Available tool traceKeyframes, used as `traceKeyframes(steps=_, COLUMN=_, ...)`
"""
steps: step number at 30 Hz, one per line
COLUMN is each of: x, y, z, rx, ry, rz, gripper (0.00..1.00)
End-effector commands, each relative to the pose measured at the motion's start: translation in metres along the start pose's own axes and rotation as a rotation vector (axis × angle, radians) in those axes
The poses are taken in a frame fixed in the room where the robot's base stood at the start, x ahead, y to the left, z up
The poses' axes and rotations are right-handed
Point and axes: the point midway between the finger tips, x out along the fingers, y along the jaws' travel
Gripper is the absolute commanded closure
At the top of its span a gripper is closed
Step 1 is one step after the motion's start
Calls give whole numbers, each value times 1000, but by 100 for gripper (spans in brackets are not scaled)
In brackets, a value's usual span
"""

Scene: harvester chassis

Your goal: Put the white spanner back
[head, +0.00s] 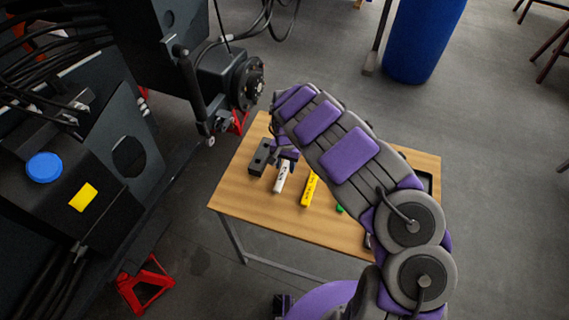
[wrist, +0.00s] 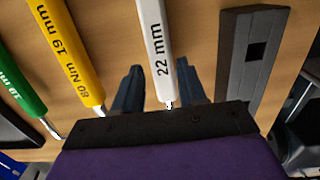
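The white spanner (wrist: 157,45), marked "22 mm", lies on the wooden table. It also shows in the head view (head: 282,178), just below my gripper (head: 287,160). In the wrist view the two dark blue fingers of my gripper (wrist: 160,82) stand apart, one on each side of the white handle. A gap shows on both sides, so the gripper is open and not holding it. The tool's near end is close to the gripper's dark palm edge. Whether the fingers touch the table is hard to tell.
A yellow spanner (wrist: 78,50) and a green spanner (wrist: 22,88) lie left of the white one in the wrist view. A dark block with a square hole (wrist: 250,60) stands to its right. The harvester chassis (head: 110,150) is left of the table (head: 235,195); a blue barrel (head: 422,40) stands behind.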

Motion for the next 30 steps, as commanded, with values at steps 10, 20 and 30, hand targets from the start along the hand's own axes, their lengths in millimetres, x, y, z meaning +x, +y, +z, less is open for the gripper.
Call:
traceKeyframes(steps=10, x=1, y=-2, z=1, rx=0, ry=0, rz=2, gripper=42)
traceKeyframes(steps=20, x=-30, y=-1, z=0, rx=0, ry=2, rz=2, gripper=42)
traceKeyframes(steps=30, x=-107, y=0, z=-2, rx=1, ry=5, rz=0, gripper=42)
